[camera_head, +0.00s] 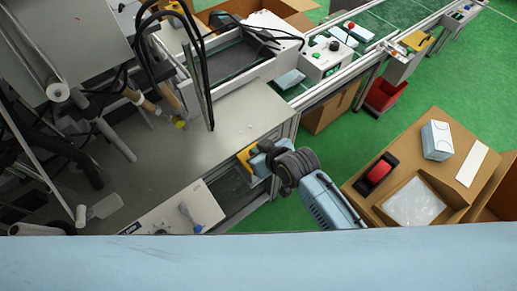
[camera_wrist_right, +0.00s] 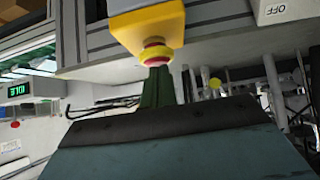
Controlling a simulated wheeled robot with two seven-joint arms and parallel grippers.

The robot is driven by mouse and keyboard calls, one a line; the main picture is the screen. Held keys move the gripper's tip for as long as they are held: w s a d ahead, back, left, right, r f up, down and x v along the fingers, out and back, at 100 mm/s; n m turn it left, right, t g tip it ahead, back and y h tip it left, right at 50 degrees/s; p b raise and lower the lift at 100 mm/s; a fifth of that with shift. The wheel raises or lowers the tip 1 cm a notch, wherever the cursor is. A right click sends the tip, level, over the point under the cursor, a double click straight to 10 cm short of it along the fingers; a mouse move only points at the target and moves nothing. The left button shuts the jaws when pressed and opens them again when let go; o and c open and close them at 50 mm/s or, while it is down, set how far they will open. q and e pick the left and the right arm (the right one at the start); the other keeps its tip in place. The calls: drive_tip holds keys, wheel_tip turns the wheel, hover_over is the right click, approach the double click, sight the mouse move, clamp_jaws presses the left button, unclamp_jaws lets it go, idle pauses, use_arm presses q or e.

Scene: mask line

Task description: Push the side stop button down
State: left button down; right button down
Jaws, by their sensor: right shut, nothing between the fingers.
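The side stop button is a red button (camera_wrist_right: 154,53) with a yellow collar on a yellow box (camera_wrist_right: 148,25), which is fixed to the grey metal side of the machine. In the head view the yellow box (camera_head: 245,159) shows at the machine's front edge, partly hidden by my right gripper (camera_head: 257,163). In the wrist view my right gripper (camera_wrist_right: 157,84) is shut and empty. Its dark fingertips point at the button and overlap its lower edge in the picture; I cannot tell whether they touch. My left gripper is not in view.
A white panel marked OFF (camera_wrist_right: 285,10) sits right of the button in the wrist view. A control box (camera_head: 325,59) with a red button stands along the line. A cardboard-coloured table (camera_head: 425,118) with a tape dispenser (camera_head: 377,174) is at the right. Green floor is clear between.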

drive_tip(key=shift+s+d+f, duration=0.2)
drive_tip(key=shift+s+f, duration=0.25)
drive_tip(key=shift+f, duration=0.25)
drive_tip(key=shift+w+r+p, duration=0.1)
drive_tip(key=shift+r+p, duration=0.45)
drive_tip(key=shift+p, duration=0.1)
drive_tip(key=r+p, duration=0.4)
drive_tip(key=shift+w+a+r, duration=0.1)
drive_tip(key=shift+w+r, duration=0.1)
drive_tip(key=shift+r, duration=0.15)
drive_tip(key=v, duration=0.9)
drive_tip(key=shift+r, duration=0.3)
drive_tip(key=shift+s+f, duration=0.1)
drive_tip(key=shift+f, duration=0.05)
